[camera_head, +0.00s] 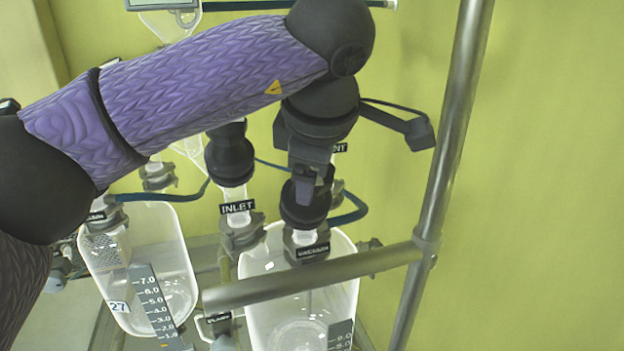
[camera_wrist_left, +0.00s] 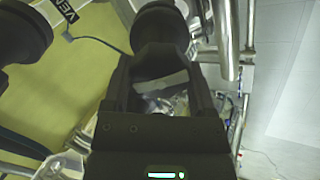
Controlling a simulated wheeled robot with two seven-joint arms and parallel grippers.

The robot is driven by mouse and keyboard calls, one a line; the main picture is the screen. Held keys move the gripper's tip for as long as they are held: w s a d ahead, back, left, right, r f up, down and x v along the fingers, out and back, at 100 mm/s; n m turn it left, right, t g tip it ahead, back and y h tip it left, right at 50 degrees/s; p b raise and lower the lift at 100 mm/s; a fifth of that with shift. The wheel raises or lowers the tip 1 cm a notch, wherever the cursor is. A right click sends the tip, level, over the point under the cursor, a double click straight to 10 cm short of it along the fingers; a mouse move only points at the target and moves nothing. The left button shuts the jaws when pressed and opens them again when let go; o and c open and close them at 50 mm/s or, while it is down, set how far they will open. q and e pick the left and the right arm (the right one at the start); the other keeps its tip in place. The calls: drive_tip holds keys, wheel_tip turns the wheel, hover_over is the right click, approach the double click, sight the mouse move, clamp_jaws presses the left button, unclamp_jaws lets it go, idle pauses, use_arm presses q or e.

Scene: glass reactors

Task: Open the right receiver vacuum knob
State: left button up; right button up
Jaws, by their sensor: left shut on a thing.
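The right receiver (camera_head: 258,320) is a clear glass vessel with a scale strip at its lower right. Its vacuum knob (camera_head: 303,212) is black and stands upright above a "VACUUM" label (camera_head: 313,251). My left gripper (camera_head: 308,180) comes down from above and is shut on this knob. In the left wrist view the gripper (camera_wrist_left: 163,62) has its two fingers on either side of the black knob (camera_wrist_left: 160,22). The fingers and wrist hide part of the knob in the head view. My right gripper is in neither view.
A black inlet knob (camera_head: 230,158) stands close left, above an "INLET" label (camera_head: 237,207). A vent label (camera_head: 340,148) shows partly behind my gripper. A metal rail (camera_head: 320,279) crosses in front and meets a steel post (camera_head: 446,150). A left receiver (camera_head: 185,262) stands beside.

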use_arm(q)
drive_tip(key=n+b, duration=0.2)
drive_tip(key=n, duration=0.2)
drive_tip(key=shift+f+n, duration=0.1)
drive_tip(key=shift+n, duration=0.2)
drive_tip(key=n+b, duration=0.2)
drive_tip(key=n, duration=0.1)
drive_tip(key=shift+n+t, duration=0.3)
drive_tip(key=shift+n, duration=0.1)
drive_tip(key=n+b, duration=0.1)
drive_tip(key=n, duration=0.2)
drive_tip(key=shift+n, duration=0.3)
drive_tip(key=n+b, duration=0.2)
drive_tip(key=n, duration=0.4)
drive_tip(key=shift+s+d+y+b, duration=0.1)
drive_tip(key=shift+y+b, duration=0.3)
drive_tip(key=n+b, duration=0.1)
drive_tip(key=n, duration=0.6)
drive_tip(key=shift+y+b, duration=0.3)
drive_tip(key=shift+b, duration=0.1)
drive_tip(key=n+b, duration=0.1)
drive_tip(key=n, duration=0.5)
drive_tip(key=shift+d, duration=0.1)
drive_tip(key=n, duration=0.6)
drive_tip(key=shift+n+y+b, duration=0.3)
drive_tip(key=shift+n, duration=0.1)
drive_tip(key=n, duration=0.6)
drive_tip(key=shift+g, duration=0.4)
drive_tip(key=n, duration=0.5)
drive_tip(key=shift+n, duration=0.3)
